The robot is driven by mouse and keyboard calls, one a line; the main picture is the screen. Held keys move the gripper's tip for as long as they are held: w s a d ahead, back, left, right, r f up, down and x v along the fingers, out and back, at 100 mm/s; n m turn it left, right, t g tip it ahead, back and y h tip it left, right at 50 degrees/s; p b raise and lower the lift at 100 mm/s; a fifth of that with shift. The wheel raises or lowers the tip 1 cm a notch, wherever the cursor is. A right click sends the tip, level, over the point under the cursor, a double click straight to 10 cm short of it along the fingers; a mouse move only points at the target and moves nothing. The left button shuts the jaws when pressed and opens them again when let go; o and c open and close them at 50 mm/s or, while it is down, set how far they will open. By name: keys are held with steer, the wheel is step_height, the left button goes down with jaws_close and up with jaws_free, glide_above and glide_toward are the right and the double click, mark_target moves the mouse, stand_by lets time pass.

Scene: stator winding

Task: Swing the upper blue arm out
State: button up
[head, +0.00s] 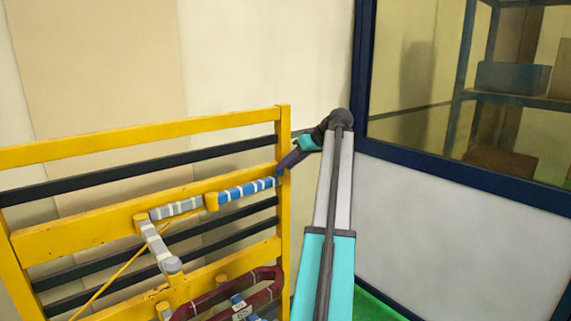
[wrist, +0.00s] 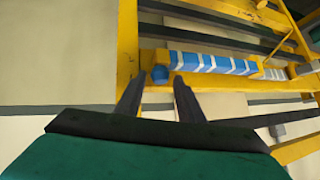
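The upper blue arm (head: 248,189), a blue bar with white bands, lies along the yellow frame, its right end near the frame's right post. It also shows in the wrist view (wrist: 205,63). My gripper (head: 281,170) is at that right end in the head view. In the wrist view my gripper (wrist: 160,80) is open, its two dark fingers apart, with the blue arm's end just beyond and between the fingertips. Whether the fingers touch it I cannot tell. A grey banded bar (head: 177,208) continues left from a yellow joint (head: 211,201).
The yellow frame (head: 284,215) has dark horizontal rails (head: 130,168). Below are a dark red loop (head: 268,283) and a lower blue banded piece (head: 238,300). A second grey bar (head: 160,245) slants down at left. A dark-framed window (head: 362,90) stands at right.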

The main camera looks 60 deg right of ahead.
steer(key=shift+p+x, duration=0.3)
steer(key=shift+x, duration=0.95)
